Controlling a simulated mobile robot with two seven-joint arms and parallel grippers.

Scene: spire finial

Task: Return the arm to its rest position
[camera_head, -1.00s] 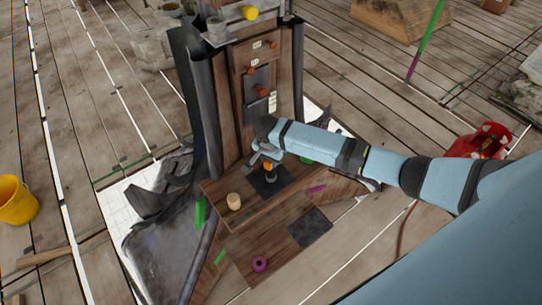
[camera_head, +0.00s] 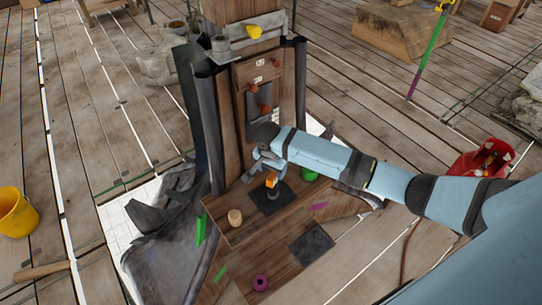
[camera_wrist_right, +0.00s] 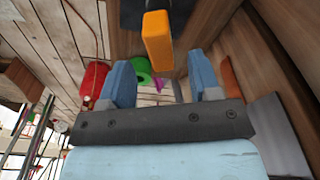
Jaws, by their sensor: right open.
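My right gripper (camera_head: 262,165) hangs over the wooden platform, close to the upright wooden panel. In the right wrist view its two blue fingers (camera_wrist_right: 160,85) stand apart with nothing between them. An orange block-like piece (camera_head: 271,180) stands on a dark square pad (camera_head: 270,203) just below the gripper. In the wrist view the orange piece (camera_wrist_right: 158,40) shows beyond the fingertips, apart from them. My right arm reaches in from the right side of the head view. My left gripper is not in view.
The platform also holds a tan cylinder (camera_head: 235,217), a green round piece (camera_head: 309,174), a purple ring (camera_head: 260,283) and a second dark pad (camera_head: 312,246). Orange knobs (camera_head: 252,88) stick out of the panel. A red container (camera_head: 482,162) stands at right, a yellow bucket (camera_head: 16,212) at left.

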